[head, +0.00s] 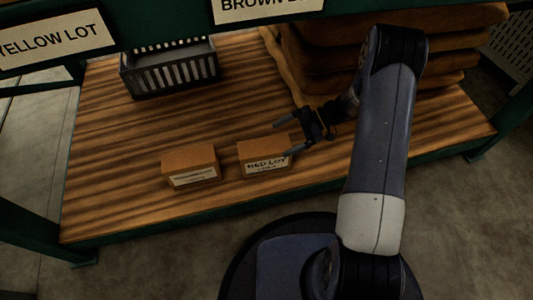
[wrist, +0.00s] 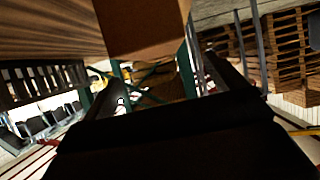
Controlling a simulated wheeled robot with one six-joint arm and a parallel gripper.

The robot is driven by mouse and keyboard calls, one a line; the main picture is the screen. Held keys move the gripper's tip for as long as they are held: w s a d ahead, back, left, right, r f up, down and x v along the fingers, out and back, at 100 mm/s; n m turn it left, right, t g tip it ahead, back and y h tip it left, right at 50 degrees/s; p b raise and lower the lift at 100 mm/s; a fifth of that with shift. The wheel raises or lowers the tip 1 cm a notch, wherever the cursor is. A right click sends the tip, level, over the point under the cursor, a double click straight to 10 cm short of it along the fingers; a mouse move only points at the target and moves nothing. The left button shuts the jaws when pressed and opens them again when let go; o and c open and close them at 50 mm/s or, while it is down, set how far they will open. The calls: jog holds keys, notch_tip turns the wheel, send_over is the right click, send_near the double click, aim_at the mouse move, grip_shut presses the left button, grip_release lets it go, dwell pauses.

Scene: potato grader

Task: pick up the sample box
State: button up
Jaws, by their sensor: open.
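Two small brown cardboard boxes stand near the front edge of the wooden table in the head view. The right box (head: 264,157) has a white label that seems to read "RED LOT". The left box (head: 190,166) has a white label too small to read. I cannot tell from the labels which is the sample box. My gripper (head: 281,139) is open, its fingers pointing left at the right box's upper right side. In the wrist view a brown box (wrist: 145,28) fills the top middle, beyond my open fingers (wrist: 178,84). Contact cannot be told.
A dark slatted crate (head: 170,70) stands at the table's back left. Stacked brown sacks (head: 400,65) lie at the back right. Sign boards, one reading "YELLOW LOT" (head: 50,40), hang across the top. The wooden table (head: 115,130) is clear left of the boxes.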

aim_at(267, 145)
jog(key=shift+w+f+p+x, duration=0.15)
jog(key=shift+p+x, duration=0.2)
jog(key=shift+x, duration=1.2)
jog(key=shift+w+f+p+x, duration=0.15)
jog(key=shift+p+x, duration=0.2)
jog(key=shift+x, duration=1.25)
jog(key=shift+d, duration=0.15)
jog(key=shift+c, duration=0.3)
jog(key=shift+r, duration=0.1)
grip_shut()
